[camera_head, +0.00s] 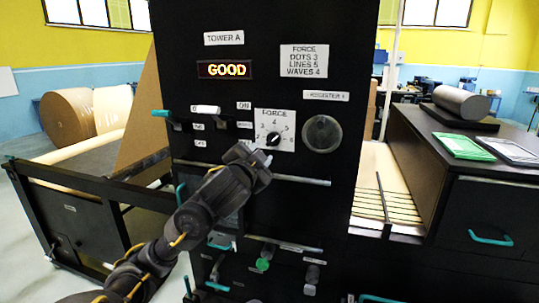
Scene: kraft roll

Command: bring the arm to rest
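My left arm reaches in from the bottom left, and its gripper (257,168) is in front of the black panel of tower A (265,95), just below and left of the FORCE dial (273,140). I cannot tell whether it touches the panel. The fingers are small and dark here, so whether they are open or shut is unclear. No held object shows. The display (224,69) reads GOOD. My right gripper is not in view.
A round black knob (321,134) sits right of the dial. A teal-tipped lever (161,114) sticks out on the left. A black cabinet (470,190) with a grey roll (461,102) and green tray (463,146) stands right. Brown paper rolls (68,119) lie back left.

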